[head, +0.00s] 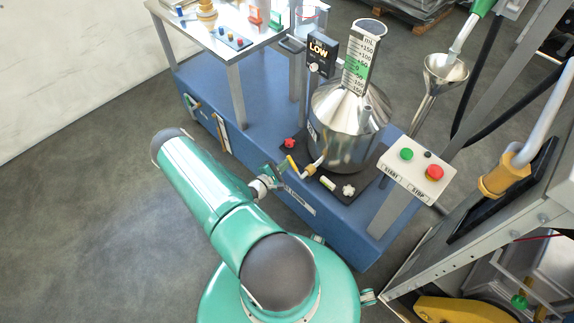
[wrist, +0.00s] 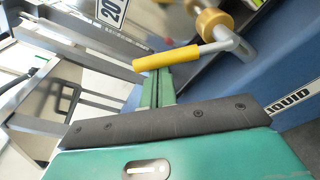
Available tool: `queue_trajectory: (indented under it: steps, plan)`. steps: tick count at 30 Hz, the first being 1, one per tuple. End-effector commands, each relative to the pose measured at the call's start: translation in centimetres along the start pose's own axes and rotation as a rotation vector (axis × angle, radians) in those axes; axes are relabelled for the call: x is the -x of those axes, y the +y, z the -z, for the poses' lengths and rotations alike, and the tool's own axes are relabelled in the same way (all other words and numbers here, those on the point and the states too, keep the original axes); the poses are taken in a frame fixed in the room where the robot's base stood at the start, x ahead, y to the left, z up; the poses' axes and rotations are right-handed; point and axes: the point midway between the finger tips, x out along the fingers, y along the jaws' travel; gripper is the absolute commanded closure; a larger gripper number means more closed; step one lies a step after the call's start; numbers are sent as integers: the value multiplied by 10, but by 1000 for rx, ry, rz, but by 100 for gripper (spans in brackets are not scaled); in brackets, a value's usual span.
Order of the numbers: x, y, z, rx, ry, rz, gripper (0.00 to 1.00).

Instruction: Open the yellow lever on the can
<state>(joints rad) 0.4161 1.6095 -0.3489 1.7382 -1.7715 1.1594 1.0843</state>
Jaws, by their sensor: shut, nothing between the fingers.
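The steel can (head: 345,135) stands on the blue bench with a graduated neck on top. Its yellow lever (head: 292,165) sticks out from a valve low on the can's near left side. In the wrist view the yellow lever (wrist: 167,57) points left from a grey arm joined to a brass valve fitting (wrist: 212,24). My gripper (head: 270,176) is just left of the lever in the head view. In the wrist view my gripper's green fingers (wrist: 156,88) are together and empty, their tips by the lever's grip. I cannot tell whether they touch it.
A panel with start and stop buttons (head: 415,170) stands right of the can. A red knob (head: 289,143) and a white knob (head: 348,190) are near the can's base. A white table (head: 205,32) is at the back left. The floor at left is clear.

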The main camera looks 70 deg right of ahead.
Motion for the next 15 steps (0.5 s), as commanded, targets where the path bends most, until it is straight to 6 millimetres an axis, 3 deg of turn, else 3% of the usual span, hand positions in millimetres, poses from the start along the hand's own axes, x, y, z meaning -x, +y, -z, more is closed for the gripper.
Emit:
queue_trajectory:
  steps: [15]
  plan:
    - [4, 0, -35, -388, -1, -58, 100]
